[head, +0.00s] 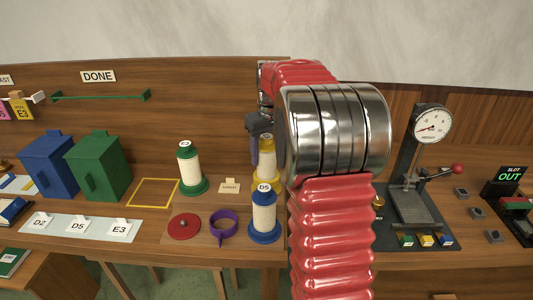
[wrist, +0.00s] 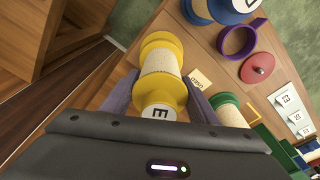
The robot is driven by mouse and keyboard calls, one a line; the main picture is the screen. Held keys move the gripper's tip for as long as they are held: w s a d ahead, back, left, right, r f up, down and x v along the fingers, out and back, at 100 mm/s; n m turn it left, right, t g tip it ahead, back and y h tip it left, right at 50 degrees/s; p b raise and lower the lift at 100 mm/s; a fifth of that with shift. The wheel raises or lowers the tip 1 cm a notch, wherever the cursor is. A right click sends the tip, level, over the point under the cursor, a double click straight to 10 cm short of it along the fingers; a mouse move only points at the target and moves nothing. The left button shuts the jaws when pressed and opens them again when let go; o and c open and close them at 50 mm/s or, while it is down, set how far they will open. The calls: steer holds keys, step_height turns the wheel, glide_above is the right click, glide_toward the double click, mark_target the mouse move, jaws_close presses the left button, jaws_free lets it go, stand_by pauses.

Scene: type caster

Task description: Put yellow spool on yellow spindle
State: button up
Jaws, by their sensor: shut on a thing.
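The yellow spool (wrist: 162,88) has yellow ends, a pale wound middle and a white label with a letter E facing the wrist camera. My gripper (wrist: 160,100) is shut on it, with a dark finger on each side. In the head view the spool (head: 268,142) looks upright, and my arm hides its right part. My gripper (head: 256,140) is at its left side there. I cannot tell whether its bottom touches anything. I cannot make out the yellow spindle for certain.
A blue spool (head: 264,216) stands close in front, a green spool (head: 190,168) to the left. A card (head: 229,186), purple ring (head: 223,227) and red disc (head: 184,226) lie near. A dial gauge stand (head: 410,205) is right. A yellow square outline (head: 153,180) is empty.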

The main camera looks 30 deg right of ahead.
steer(key=shift+f, duration=1.6)
stand_by(0.6)
steer(key=o, duration=1.4)
steer(key=shift+c, duration=0.2)
steer(key=shift+r, duration=0.1)
steer(key=shift+r, duration=2.9)
steer(key=shift+s, duration=0.1)
